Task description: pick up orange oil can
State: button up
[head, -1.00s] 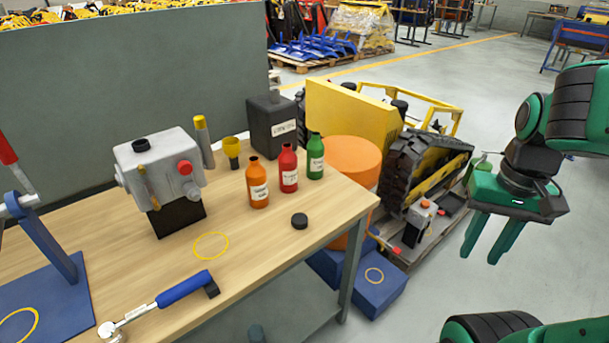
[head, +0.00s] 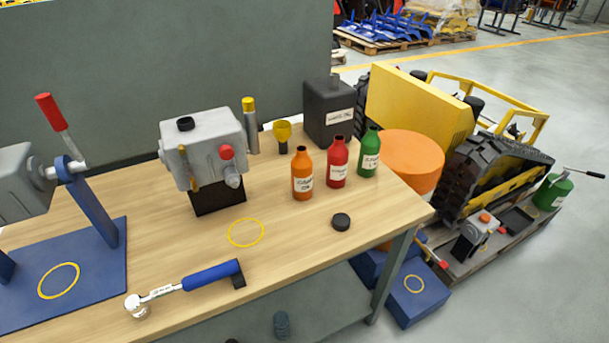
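The orange oil can (head: 302,178) is a small bottle with a narrow neck and a white label. It stands upright on the wooden workbench (head: 320,235), at the left end of a row of three bottles. A red bottle (head: 337,167) and a green bottle (head: 369,155) stand to its right. Nothing hides its front. My gripper is not in the head view now.
A black cap (head: 341,222) lies in front of the bottles. A grey machine unit (head: 203,150) stands to the left, with a yellow funnel (head: 282,132) and a dark canister (head: 328,112) behind. A blue-handled wrench (head: 190,284) lies at the front edge. An orange drum (head: 411,160) stands beyond the bench.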

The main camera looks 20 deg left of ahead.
aim_at(302, 164)
jog(key=u, duration=0.05)
jog(key=k, duration=1.25)
jog(key=u, duration=0.35)
jog(key=i, duration=1)
jog(key=z, duration=0.05)
